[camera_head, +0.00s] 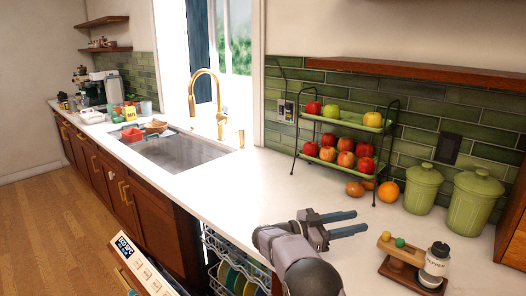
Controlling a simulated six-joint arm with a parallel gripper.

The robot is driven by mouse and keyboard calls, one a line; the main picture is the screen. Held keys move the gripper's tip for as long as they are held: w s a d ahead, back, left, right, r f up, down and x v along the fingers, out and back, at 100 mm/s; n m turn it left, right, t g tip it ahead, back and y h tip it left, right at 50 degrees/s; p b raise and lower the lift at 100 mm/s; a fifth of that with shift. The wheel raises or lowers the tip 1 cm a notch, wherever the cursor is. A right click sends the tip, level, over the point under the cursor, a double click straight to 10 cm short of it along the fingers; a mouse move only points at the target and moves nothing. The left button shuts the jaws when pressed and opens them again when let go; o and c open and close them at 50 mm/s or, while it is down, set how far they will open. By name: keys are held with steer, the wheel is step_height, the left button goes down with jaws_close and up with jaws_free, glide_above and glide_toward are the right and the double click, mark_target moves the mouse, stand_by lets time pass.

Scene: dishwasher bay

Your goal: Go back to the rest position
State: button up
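My gripper (350,223) is over the white countertop (240,185), near its front edge and above the dishwasher side. Its two dark blue-grey fingers point right and are apart, with nothing between them. The arm comes up from the bottom of the view. Below and left of it is the open dishwasher (148,268), with its door panel tilted out and colored plates (237,276) in the rack. The arm hides part of the rack and counter edge.
A two-tier fruit stand (342,154) stands behind my gripper. Two green canisters (473,203) are at the right. A wooden stand (398,272) with a jar (434,264) is at the front right. A sink (180,153) is at the left. The counter between sink and gripper is clear.

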steer(key=w+a+r+n+t+y+p, duration=0.2)
steer(key=w+a+r+n+t+y, duration=0.4)
steer(key=w+t, duration=0.35)
steer(key=s+a+f+n+y+p, duration=0.2)
steer(key=s+a+f+n+y, duration=0.5)
steer(key=y, duration=0.3)
steer(key=s+f+n+g, duration=0.1)
steer(key=s+f+g, duration=0.2)
steer(key=s, duration=0.9)
steer(key=s+f+n+g+y+p, duration=0.1)
steer(key=s+f+g, duration=0.2)
steer(key=s, duration=1)
steer(key=s+f+n+g+y+p, duration=0.1)
steer(key=s+f+g, duration=0.3)
steer(key=s, duration=0.8)
steer(key=g, duration=0.2)
steer(key=shift+s+a+n+g, duration=0.2)
steer(key=shift+s+n+g, duration=0.1)
steer(key=shift+s+g, duration=0.1)
steer(key=shift+o, duration=0.6)
